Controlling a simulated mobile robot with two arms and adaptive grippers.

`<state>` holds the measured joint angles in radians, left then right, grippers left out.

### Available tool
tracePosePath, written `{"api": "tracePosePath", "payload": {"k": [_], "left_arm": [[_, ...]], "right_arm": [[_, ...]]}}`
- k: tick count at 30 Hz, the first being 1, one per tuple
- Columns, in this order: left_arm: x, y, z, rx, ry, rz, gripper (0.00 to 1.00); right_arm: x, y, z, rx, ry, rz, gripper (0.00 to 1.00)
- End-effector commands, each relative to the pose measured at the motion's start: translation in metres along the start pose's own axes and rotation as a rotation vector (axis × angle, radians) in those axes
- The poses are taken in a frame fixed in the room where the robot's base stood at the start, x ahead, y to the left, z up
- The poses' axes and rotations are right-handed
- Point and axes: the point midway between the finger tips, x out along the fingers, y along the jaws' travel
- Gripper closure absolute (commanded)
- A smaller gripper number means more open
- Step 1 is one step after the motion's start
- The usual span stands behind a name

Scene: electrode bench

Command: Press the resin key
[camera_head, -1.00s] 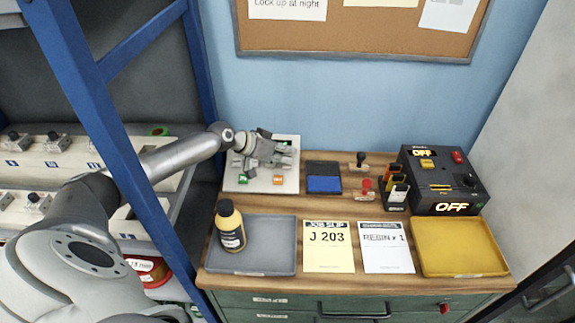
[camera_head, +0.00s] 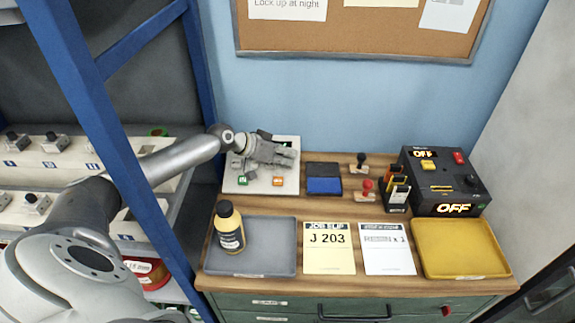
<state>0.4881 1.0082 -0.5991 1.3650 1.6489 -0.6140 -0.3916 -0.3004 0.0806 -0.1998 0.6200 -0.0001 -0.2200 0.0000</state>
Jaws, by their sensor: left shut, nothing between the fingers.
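A pale key panel (camera_head: 260,187) lies at the back left of the wooden bench top. A green key (camera_head: 243,181) and an orange key (camera_head: 278,181) show along its near edge. My left gripper (camera_head: 287,157) is shut and empty, over the upper part of the panel. It hides several of the keys there, and I cannot tell whether it touches one. The key labels are too small to read, so I cannot tell which is the resin key. A white slip (camera_head: 387,262) reads "RESIN x 1". My right gripper is not in view.
A yellow bottle (camera_head: 230,228) stands on a grey tray (camera_head: 270,258). A "J 203" job slip (camera_head: 329,262), a blue pad (camera_head: 324,185), stamps (camera_head: 366,187), a black box reading "OFF" (camera_head: 427,196) and a yellow tray (camera_head: 460,250) fill the bench. A blue post (camera_head: 110,140) stands at left.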

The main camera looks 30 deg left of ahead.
Motion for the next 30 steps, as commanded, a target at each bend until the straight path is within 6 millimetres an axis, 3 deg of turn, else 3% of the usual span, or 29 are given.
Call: {"api": "tracePosePath", "payload": {"k": [22, 30], "left_arm": [[0.0035, -0.0021, 0.0034, 0.0, -0.002, 0.0, 1.0], [-0.0028, 0.0022, -0.0021, 0.001, -0.002, 0.001, 1.0]], "right_arm": [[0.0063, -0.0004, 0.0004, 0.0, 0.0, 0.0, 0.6], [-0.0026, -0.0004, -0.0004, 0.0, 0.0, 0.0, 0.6]]}}
